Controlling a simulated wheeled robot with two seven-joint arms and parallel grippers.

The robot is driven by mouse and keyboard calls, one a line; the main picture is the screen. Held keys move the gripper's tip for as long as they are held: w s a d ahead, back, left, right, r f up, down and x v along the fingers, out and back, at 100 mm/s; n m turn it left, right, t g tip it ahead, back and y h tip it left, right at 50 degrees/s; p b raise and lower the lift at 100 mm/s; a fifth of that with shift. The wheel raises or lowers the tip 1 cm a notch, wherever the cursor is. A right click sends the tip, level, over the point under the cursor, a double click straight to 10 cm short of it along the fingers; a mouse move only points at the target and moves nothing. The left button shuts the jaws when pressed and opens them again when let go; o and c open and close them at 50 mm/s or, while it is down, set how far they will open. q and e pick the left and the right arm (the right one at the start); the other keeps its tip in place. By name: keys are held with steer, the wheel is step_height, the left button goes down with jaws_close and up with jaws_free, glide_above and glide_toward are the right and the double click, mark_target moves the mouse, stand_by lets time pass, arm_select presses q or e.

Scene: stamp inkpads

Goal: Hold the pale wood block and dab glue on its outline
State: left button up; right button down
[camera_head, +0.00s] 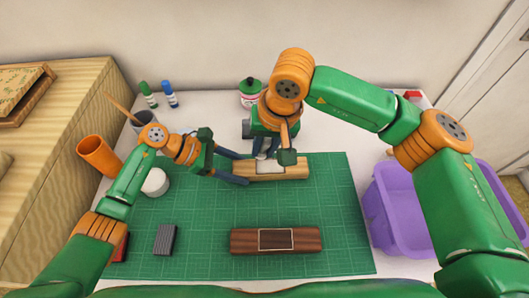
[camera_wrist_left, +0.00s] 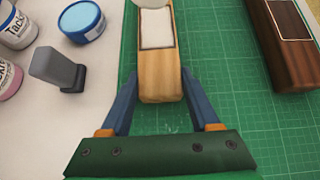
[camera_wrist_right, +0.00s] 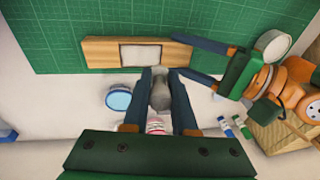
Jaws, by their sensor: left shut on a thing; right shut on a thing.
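The pale wood block (camera_head: 298,169) lies on the green cutting mat (camera_head: 200,208), with a whitish patch inside its outline (camera_wrist_left: 157,30). My left gripper (camera_head: 243,168) is shut on the block's left end, one finger on each long side. My right gripper (camera_head: 267,153) is above the block's back edge, shut on a grey tool (camera_wrist_right: 160,92). A pale round part at the top of the left wrist view (camera_wrist_left: 152,3) overlaps the outline's far end and seems to be the tool's tip. I cannot tell whether it touches the wood.
A dark wood block (camera_head: 300,240) with its own outline lies in front. A blue-lidded tub (camera_wrist_right: 118,98) and a tin (camera_head: 250,92) stand behind. A white round jar (camera_head: 155,182) and orange cup (camera_head: 98,157) are left, a purple bin (camera_head: 410,205) right. The mat's right part is clear.

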steer(key=shift+w+a+v, duration=0.1)
steer(key=shift+a+v, duration=0.05)
steer(key=shift+v, duration=0.6)
steer(key=shift+w+a+v, duration=0.1)
steer(key=shift+v, duration=0.65)
steer(key=shift+r, duration=0.1)
arm_select(q)
steer(key=o, duration=1.4)
steer(key=shift+c, duration=0.2)
